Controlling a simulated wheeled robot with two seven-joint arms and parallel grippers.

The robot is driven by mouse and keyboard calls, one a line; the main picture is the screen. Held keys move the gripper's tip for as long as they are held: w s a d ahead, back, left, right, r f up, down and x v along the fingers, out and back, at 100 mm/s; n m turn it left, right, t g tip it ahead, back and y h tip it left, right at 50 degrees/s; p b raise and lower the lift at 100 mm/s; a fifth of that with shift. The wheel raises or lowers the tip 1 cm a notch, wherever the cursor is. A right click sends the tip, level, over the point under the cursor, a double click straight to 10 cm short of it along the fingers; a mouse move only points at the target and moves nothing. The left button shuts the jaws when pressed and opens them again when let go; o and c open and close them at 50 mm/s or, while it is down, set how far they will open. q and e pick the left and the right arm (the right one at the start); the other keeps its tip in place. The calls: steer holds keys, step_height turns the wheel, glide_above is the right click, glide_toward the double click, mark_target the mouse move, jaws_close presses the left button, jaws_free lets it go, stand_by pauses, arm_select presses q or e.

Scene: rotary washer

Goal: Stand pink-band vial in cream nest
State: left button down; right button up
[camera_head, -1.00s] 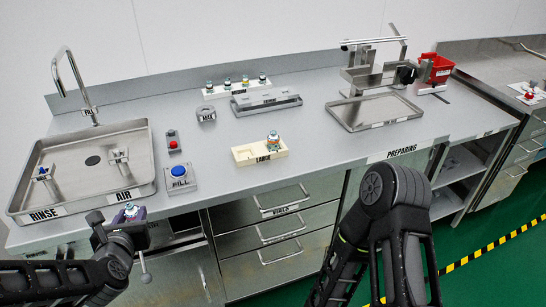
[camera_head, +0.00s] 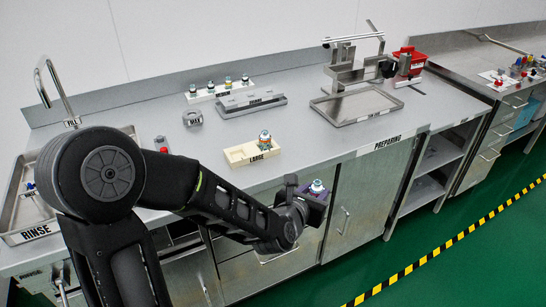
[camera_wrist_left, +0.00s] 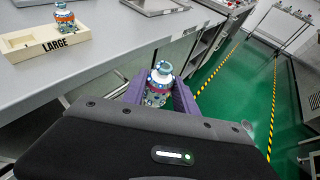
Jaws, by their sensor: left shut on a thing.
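My left gripper (camera_head: 306,190) is shut on a small vial (camera_head: 317,187) with a pale cap, in front of the counter's front edge. In the left wrist view the purple fingers (camera_wrist_left: 158,95) stand on both sides of the held vial (camera_wrist_left: 158,84), which looks upright. Its body shows blue, white and reddish marks; I cannot tell a pink band for sure. The cream nest (camera_head: 236,155), labelled LARGE, is on the counter left of and beyond the gripper. Another vial (camera_head: 264,140) stands in its right part; its left part looks empty. My right gripper is out of view.
A cream rack (camera_head: 206,95) with several vials and a grey block (camera_head: 252,103) stand behind.

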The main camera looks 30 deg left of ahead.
arm_select(q)
steer(key=shift+w+d, duration=0.1)
steer(key=shift+d, duration=0.15)
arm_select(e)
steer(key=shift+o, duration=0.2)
